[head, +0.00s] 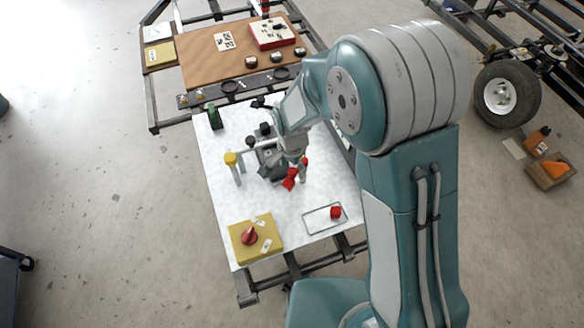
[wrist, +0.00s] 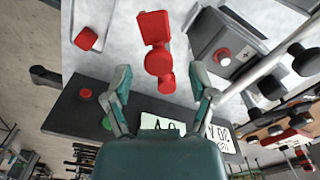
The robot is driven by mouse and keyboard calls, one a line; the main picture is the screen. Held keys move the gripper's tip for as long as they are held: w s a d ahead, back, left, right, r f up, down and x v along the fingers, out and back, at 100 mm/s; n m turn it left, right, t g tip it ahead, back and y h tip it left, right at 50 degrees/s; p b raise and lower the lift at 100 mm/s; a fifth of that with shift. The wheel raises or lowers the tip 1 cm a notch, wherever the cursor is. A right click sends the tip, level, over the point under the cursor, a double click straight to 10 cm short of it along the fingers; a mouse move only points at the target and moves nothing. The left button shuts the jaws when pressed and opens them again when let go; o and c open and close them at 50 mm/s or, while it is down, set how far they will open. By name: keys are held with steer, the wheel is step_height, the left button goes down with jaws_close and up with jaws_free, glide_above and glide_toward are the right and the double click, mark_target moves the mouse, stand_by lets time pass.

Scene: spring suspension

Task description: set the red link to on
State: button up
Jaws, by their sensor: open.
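The red link, a lever-like piece with a squarish end and rounded parts, shows in the wrist view (wrist: 156,45) at the top middle. In the head view its red end (head: 290,179) shows just below my gripper, above the white table. My gripper (wrist: 160,76) is open, with one teal finger on each side of the link's lower rounded part. No finger visibly touches the link. My arm hides part of the link's mount in the head view. I cannot read an on mark beside it.
A yellow box with a red knob (head: 249,235) stands at the table's front left. A yellow-topped grey post (head: 231,159) stands left.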

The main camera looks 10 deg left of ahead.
steer(key=shift+f, duration=0.65)
jaws_close()
steer(key=shift+m, duration=0.3)
steer(key=shift+w+a+m, duration=0.6)
steer(key=shift+w+m, duration=0.4)
steer(key=shift+m, duration=1.4)
steer(key=shift+w+a+m, duration=0.65)
steer(key=shift+w+m, duration=0.35)
steer(key=shift+m, duration=1.4)
steer(key=shift+w+a+m, duration=0.6)
steer(key=shift+w+m, duration=0.4)
steer(key=shift+m, duration=1.4)
